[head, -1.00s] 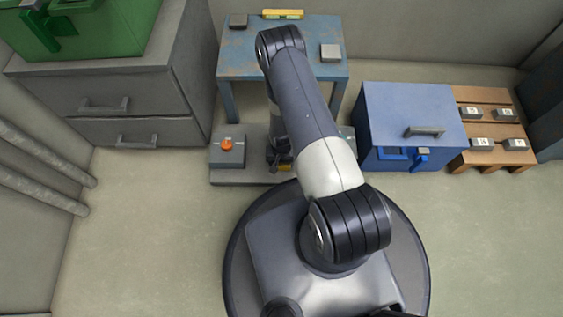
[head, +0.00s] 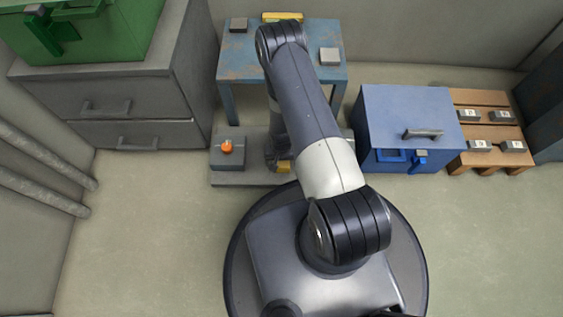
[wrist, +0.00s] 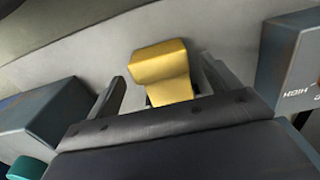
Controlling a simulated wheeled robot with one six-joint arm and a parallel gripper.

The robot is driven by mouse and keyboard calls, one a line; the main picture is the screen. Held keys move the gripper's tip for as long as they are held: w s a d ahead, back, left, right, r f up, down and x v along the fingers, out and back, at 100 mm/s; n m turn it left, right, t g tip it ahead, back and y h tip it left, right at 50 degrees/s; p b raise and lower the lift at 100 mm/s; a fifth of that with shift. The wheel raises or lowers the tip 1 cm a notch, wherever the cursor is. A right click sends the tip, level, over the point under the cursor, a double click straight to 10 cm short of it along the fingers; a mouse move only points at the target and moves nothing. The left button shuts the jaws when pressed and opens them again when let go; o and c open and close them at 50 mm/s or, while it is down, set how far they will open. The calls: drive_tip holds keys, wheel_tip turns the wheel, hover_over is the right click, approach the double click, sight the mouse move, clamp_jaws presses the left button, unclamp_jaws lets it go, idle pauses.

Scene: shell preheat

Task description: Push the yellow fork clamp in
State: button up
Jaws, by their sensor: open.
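The yellow fork clamp (wrist: 168,72) stands up in the middle of the wrist view, with a broad bent head on a narrower stem. My gripper (wrist: 166,84) is open, with one finger to the left of the clamp and one to the right. Gaps show between the fingers and the clamp's head; I cannot tell whether anything touches lower down. The clamp's foot is hidden behind my gripper body. In the head view a small piece of yellow (head: 284,166) shows beside my wrist, and my arm hides most of that spot.
A grey box with an orange knob (head: 227,146) stands left of my wrist on a low grey base (head: 232,178). In the wrist view, grey blocks flank my gripper at left (wrist: 45,112) and right (wrist: 292,60), the right one lettered. A blue cabinet (head: 408,115) stands to the right.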

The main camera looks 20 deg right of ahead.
wheel_tip(320, 180, up, 8)
drive_tip(key=p, duration=0.2)
